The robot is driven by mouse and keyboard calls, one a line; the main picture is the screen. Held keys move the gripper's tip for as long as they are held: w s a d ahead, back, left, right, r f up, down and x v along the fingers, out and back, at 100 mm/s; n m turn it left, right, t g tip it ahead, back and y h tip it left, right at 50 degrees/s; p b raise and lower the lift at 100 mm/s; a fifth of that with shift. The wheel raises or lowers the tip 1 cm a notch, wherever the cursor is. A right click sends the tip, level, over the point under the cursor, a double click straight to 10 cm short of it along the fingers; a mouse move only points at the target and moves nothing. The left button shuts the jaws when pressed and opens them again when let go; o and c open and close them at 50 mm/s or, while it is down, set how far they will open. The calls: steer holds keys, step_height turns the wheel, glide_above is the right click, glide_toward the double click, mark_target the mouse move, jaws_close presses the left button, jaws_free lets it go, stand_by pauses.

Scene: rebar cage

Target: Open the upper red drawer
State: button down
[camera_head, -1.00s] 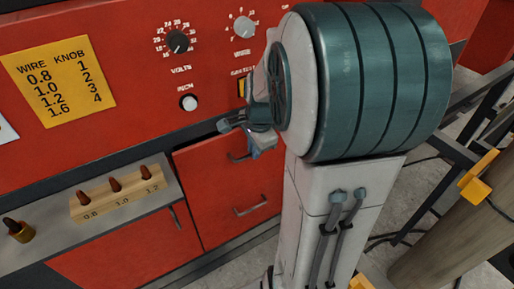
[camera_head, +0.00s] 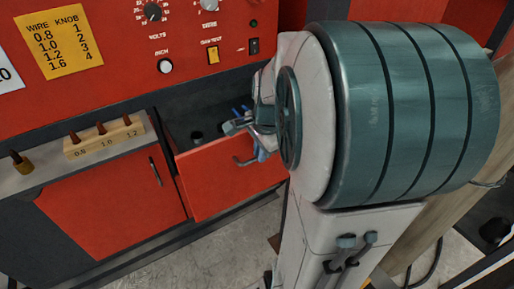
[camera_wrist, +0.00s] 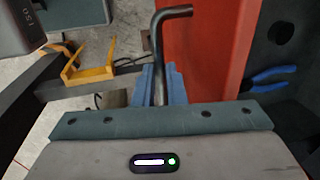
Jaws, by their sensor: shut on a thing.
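The upper red drawer (camera_head: 222,178) stands pulled out from the cabinet, and its dark inside shows behind the front. In the wrist view its red front (camera_wrist: 198,50) runs along the right of the handle. My gripper (camera_head: 262,152) is at the right part of the front, partly hidden by my arm. In the wrist view the blue fingers of my gripper (camera_wrist: 160,80) are shut on the dark bent handle (camera_wrist: 174,12). The free end of the handle (camera_head: 243,161) shows left of the gripper in the head view.
Blue-handled pliers (camera_wrist: 268,80) lie in the drawer. A red door (camera_head: 115,208) with a handle is left of it. A wooden block with pegs (camera_head: 104,138) stands on the grey ledge. Yellow brackets (camera_wrist: 88,70) on a dark frame are nearby.

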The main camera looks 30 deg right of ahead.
steer(key=shift+s, duration=0.65)
steer(key=c, duration=1.5)
jaws_free()
steer(key=s+r, duration=0.1)
steer(key=r, duration=0.8)
steer(key=s+r, duration=0.1)
steer(key=r, duration=0.3)
steer(key=shift+s+r+b, duration=0.3)
steer(key=shift+s+b, duration=0.05)
steer(key=shift+b, duration=0.05)
steer(key=s+a+f+n, duration=0.2)
steer(key=a+f+n, duration=0.1)
steer(key=n, duration=0.3)
steer(key=s+a+f+n, duration=0.2)
steer(key=a+f+n, duration=0.2)
steer(key=a+n, duration=0.1)
steer(key=s+a+f+n+t, duration=0.1)
steer(key=s+a+f+n, duration=0.1)
steer(key=n, duration=0.4)
steer(key=shift+s+a+f+n, duration=0.2)
steer(key=shift+a+f, duration=0.15)
steer(key=shift+a, duration=0.3)
steer(key=shift+s+a+f+n, duration=0.1)
steer(key=shift+a+f+n, duration=0.1)
steer(key=shift+a+f, duration=0.3)
